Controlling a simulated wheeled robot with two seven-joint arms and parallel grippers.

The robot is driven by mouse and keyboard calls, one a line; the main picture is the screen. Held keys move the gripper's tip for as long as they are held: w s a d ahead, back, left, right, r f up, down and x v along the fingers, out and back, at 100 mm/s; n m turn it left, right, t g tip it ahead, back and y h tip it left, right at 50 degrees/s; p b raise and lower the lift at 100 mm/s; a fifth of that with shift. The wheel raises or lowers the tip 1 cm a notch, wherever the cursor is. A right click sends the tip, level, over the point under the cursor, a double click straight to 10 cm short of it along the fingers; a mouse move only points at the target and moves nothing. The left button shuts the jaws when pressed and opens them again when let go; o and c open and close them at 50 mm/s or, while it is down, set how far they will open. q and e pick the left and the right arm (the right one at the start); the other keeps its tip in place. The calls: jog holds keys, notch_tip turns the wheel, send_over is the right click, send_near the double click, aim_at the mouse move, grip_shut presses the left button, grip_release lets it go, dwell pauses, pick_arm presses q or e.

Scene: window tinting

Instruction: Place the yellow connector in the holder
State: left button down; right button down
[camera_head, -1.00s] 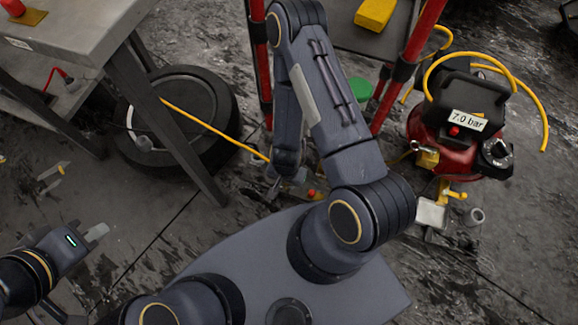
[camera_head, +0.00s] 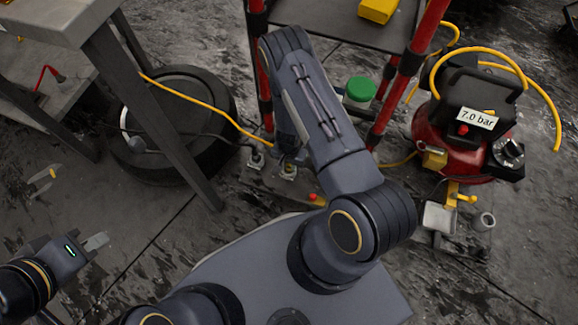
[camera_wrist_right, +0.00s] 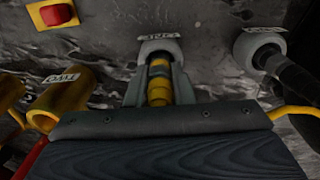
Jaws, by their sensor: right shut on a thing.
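The yellow connector (camera_wrist_right: 157,82), with dark bands, is between the fingers of my right gripper (camera_wrist_right: 158,88) in the right wrist view. Its far end meets the pale round holder (camera_wrist_right: 158,47), which has a small label; how deep it sits cannot be told. In the head view my right arm hides the connector and right gripper. A yellow hose (camera_head: 205,115) runs from the wheel toward them. Two small floor holders show beside the arm, one at the left (camera_head: 256,160) and one nearer (camera_head: 288,171). My left gripper (camera_head: 96,242) hangs apart at the left, seen edge-on.
A wheel (camera_head: 185,170), a grey table (camera_head: 60,22), a red-legged cart (camera_head: 335,30) and a red compressor (camera_head: 430,135) surround the arm.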

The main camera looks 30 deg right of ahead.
pick_arm(q)
jog(key=shift+f, duration=0.2)
pick_arm(e)
jog(key=shift+f, duration=0.3)
pick_arm(q)
jog(key=shift+f, duration=0.1)
pick_arm(e)
jog(key=shift+f, duration=0.1)
jog(key=c, duration=1.3)
grip_release()
jog(key=shift+o, duration=0.2)
